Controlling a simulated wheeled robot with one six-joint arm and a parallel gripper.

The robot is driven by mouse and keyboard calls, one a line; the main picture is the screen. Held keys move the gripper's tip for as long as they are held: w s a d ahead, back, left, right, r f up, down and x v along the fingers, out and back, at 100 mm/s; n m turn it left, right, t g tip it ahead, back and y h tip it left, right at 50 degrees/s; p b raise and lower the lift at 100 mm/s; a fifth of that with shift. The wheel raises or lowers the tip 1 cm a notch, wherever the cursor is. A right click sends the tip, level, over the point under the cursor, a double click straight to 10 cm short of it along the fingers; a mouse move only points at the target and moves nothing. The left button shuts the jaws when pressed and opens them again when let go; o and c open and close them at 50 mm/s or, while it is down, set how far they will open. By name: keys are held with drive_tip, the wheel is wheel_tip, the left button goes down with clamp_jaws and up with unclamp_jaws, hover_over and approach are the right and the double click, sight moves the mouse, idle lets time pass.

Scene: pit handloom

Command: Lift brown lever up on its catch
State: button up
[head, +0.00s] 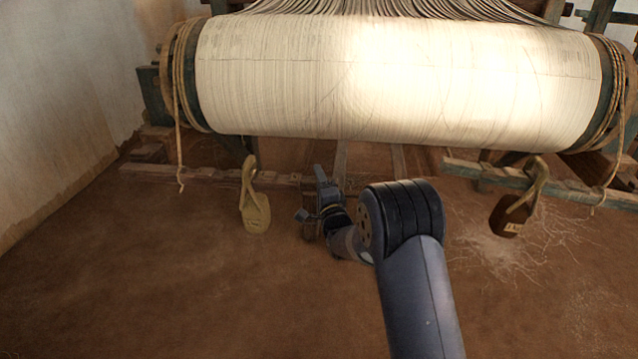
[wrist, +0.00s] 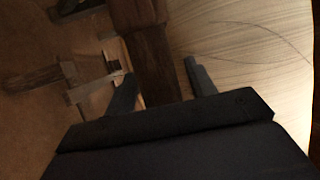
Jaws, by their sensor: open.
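My gripper (head: 312,194) is open, low in front of the loom, below the big warp roller. In the wrist view, a dark brown wooden bar (wrist: 153,64) that looks like the lever runs between the two open fingers of my gripper (wrist: 158,80). A gap shows on either side of the bar, and I cannot tell whether a finger touches it. Its near end is hidden behind the gripper body. In the head view my gripper and wrist cover this spot, so I cannot make out the lever or its catch clearly there.
The cream warp roller (head: 400,80) spans the top and fills the right of the wrist view (wrist: 250,50). A pale weight (head: 256,212) hangs left of my gripper and a brown weight (head: 511,214) hangs right. A low wooden rail (head: 560,184) lies right. The front floor is clear.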

drive_tip(key=shift+w+a+r, duration=0.1)
drive_tip(key=shift+w, duration=0.1)
drive_tip(key=shift+c, duration=0.3)
clamp_jaws()
